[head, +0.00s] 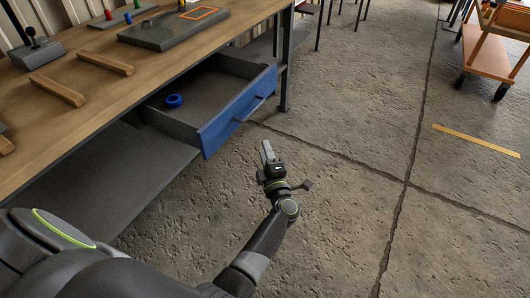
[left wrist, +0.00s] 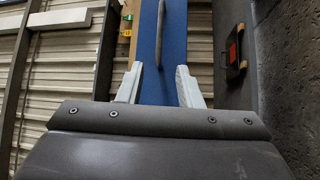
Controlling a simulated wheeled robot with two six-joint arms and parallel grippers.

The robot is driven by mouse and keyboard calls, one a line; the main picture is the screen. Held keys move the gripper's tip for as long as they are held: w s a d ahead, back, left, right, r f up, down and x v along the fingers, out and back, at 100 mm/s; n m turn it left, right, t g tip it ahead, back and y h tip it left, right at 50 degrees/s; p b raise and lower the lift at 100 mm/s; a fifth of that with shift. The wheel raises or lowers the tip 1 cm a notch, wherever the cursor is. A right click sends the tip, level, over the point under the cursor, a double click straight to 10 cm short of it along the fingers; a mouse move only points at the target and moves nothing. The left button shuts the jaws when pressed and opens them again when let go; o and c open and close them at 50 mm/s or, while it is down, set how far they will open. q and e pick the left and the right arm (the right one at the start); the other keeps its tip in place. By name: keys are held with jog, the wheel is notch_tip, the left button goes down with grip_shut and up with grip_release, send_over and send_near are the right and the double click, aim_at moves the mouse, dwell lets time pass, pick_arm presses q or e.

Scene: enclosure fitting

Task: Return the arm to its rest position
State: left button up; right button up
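My left gripper (head: 267,155) is over the floor, in front of and apart from the open blue drawer (head: 226,122). In the left wrist view its two fingers (left wrist: 159,88) are spread with nothing between them. Beyond them are the blue drawer front (left wrist: 175,62) and its grey bar handle (left wrist: 159,30), which neither finger touches. My left arm reaches in from the lower left of the head view. My right gripper is not in view.
A blue ring (head: 174,101) lies in the pulled-out drawer. The wooden workbench (head: 95,105) carries wooden strips, a grey panel (head: 160,36) and a joystick box (head: 37,52). An orange cart (head: 490,55) stands at the upper right. The floor right of my arm is clear.

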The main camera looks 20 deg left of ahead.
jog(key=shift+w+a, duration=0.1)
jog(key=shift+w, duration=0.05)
